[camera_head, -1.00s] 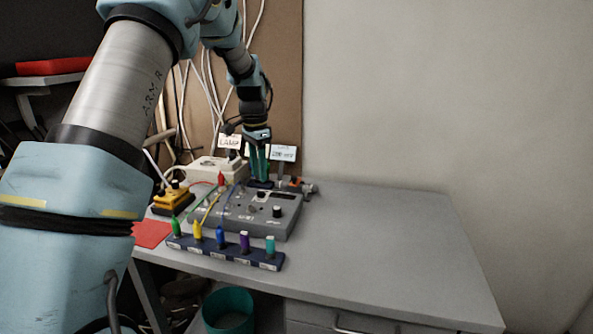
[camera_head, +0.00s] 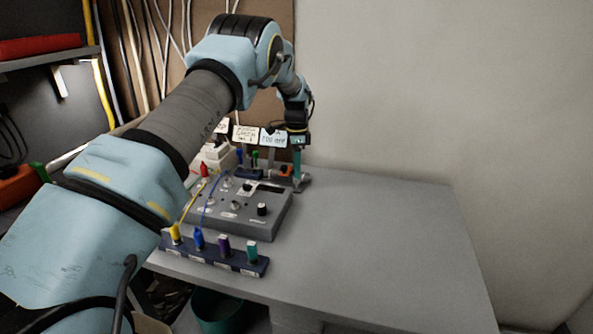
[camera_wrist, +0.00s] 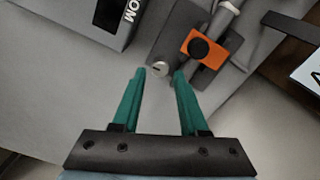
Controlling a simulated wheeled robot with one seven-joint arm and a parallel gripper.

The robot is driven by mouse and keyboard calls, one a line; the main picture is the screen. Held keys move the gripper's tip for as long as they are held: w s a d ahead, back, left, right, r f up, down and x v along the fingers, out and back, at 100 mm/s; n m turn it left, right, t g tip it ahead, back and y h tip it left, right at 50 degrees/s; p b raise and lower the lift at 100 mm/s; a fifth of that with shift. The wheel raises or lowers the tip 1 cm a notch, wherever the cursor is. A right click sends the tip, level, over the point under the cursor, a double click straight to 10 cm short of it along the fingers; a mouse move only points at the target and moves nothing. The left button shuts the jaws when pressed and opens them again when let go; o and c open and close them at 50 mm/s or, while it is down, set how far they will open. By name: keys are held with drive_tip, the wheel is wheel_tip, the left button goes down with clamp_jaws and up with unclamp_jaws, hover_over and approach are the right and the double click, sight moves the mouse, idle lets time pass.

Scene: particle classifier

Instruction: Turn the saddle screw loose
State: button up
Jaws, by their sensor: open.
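A silver slotted screw head (camera_wrist: 160,69) sits on a dark grey block (camera_wrist: 180,35) in the wrist view. I take it for the saddle screw. My gripper (camera_wrist: 159,75) has its two green fingers apart, with the tips on either side of the screw head. I cannot tell whether they touch it or how high they are above it. In the head view my gripper (camera_head: 298,182) points down at the back right of the grey panel, and the screw is too small to make out there.
An orange block with a black knob (camera_wrist: 200,48) and a grey rod are right of the screw. A grey control panel (camera_head: 245,218) and a rack of coloured plugs (camera_head: 215,255) stand to the left and in front. The right of the table (camera_head: 390,235) is clear.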

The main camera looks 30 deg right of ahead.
drive_tip(key=shift+f, duration=1.3)
drive_tip(key=shift+c, duration=0.2)
clamp_jaws()
